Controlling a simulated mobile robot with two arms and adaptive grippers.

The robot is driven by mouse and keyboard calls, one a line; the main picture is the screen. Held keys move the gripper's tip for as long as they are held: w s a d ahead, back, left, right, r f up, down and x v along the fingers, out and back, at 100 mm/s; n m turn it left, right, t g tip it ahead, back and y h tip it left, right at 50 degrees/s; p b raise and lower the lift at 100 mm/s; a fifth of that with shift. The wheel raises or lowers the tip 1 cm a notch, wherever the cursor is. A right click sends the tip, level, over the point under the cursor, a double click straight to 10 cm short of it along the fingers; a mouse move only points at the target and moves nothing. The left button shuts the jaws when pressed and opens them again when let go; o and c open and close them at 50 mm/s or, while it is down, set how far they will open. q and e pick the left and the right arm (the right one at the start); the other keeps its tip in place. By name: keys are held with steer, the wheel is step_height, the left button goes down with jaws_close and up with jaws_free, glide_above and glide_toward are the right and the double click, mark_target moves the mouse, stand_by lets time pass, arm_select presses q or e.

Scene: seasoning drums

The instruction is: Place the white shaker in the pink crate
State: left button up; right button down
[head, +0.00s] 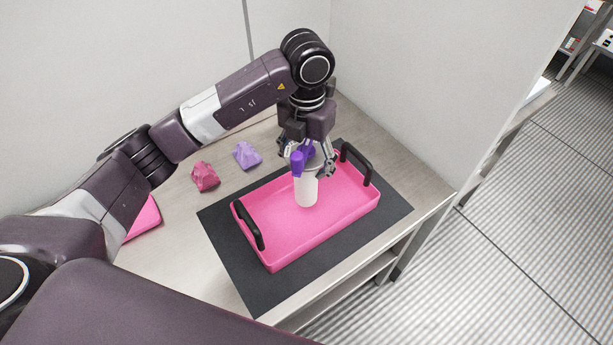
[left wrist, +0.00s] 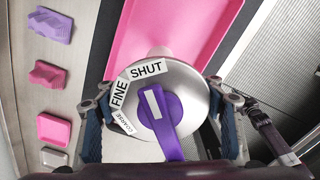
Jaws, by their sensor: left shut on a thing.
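The white shaker (head: 306,190) has a silver top with a purple lever. My left gripper (head: 308,165) is shut on it by its top and holds it upright over the pink crate (head: 277,258). I cannot tell whether its base touches the crate floor. In the left wrist view the silver lid (left wrist: 185,84) with "SHUT" and "FINE" labels sits between the fingers, and the pink crate (left wrist: 208,22) lies beyond it. The crate has two black handles. My right gripper is not in view.
The crate rests on a dark mat (head: 222,232) on the table. A crimson lump (head: 205,177) and a purple lump (head: 247,155) lie left of it. Another pink item (head: 145,218) is partly hidden by my arm. Walls stand behind and right.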

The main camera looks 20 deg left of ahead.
mark_target(306, 181)
arm_select(q)
step_height(306, 181, down, 5)
steer(key=shift+r+p, duration=0.1)
steer(key=shift+p, duration=0.6)
steer(key=shift+f, duration=0.45)
steer(key=shift+f, duration=0.2)
steer(key=o, duration=1.7)
steer(key=shift+c, duration=0.2)
steer(key=shift+r, duration=0.1)
